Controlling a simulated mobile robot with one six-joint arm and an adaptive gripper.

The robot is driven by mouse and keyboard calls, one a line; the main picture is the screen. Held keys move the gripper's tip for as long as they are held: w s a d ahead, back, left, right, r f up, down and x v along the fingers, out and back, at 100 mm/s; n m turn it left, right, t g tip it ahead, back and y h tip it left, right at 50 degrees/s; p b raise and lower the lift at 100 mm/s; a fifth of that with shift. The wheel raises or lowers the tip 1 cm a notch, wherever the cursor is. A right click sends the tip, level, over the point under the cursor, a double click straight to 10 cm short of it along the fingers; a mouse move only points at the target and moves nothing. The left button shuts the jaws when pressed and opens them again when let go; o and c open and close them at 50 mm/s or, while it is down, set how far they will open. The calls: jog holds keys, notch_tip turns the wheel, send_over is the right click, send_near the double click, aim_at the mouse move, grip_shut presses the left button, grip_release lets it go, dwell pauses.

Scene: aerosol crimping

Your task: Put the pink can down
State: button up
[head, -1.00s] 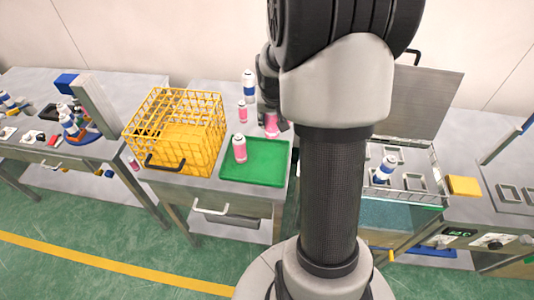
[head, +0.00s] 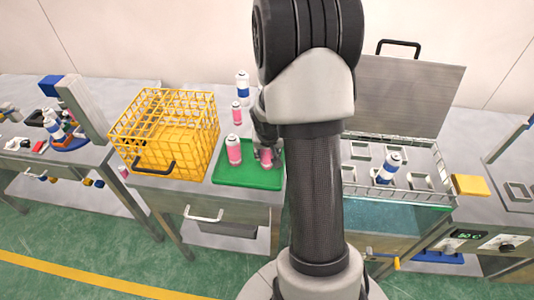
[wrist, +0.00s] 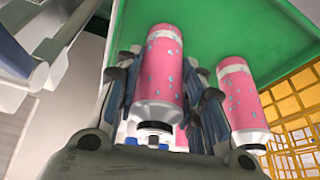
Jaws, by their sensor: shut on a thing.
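My gripper (head: 266,150) is shut on a pink can (head: 266,160), over the right part of the green tray (head: 230,178). In the wrist view the held pink can (wrist: 160,72) sits between both fingers, with water-drop marks on its side. The green tray (wrist: 215,35) fills the background behind it. I cannot tell whether the can's base touches the tray. A second pink can (head: 234,150) stands upright on the tray to the left; it also shows in the wrist view (wrist: 242,100), beside the right finger.
A yellow wire crate (head: 165,135) stands left of the tray. Behind the tray are a small pink can (head: 237,113) and a blue-and-white can (head: 242,86). To the right, a water bath with a raised lid (head: 400,95) holds a blue-and-white can (head: 388,167).

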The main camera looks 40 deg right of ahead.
jog(key=shift+f, duration=0.1)
jog(key=o, duration=1.1)
jog(key=shift+r, duration=0.45)
jog(key=s+a+r+n+p, duration=0.2)
jog(key=s+a+r, duration=0.2)
jog(key=a+r, duration=0.55)
jog(key=s+a+r+n+p, duration=0.1)
jog(key=s+a+r+p, duration=0.4)
jog(key=r, duration=0.8)
jog(key=s+a+r+n+y, duration=0.1)
jog(key=s+a, duration=0.2)
jog(key=a, duration=0.1)
jog(key=s+a+r+n+y+b, duration=0.1)
jog(key=s+a+r+n, duration=0.1)
jog(key=s+a, duration=0.2)
jog(key=s+a+r+n+t+b, duration=0.1)
jog(key=s+a+r, duration=0.1)
jog(key=s+a, duration=0.2)
jog(key=shift+s+a+n+y, duration=0.15)
jog(key=shift+a+n+y, duration=0.15)
jog(key=shift+y, duration=0.1)
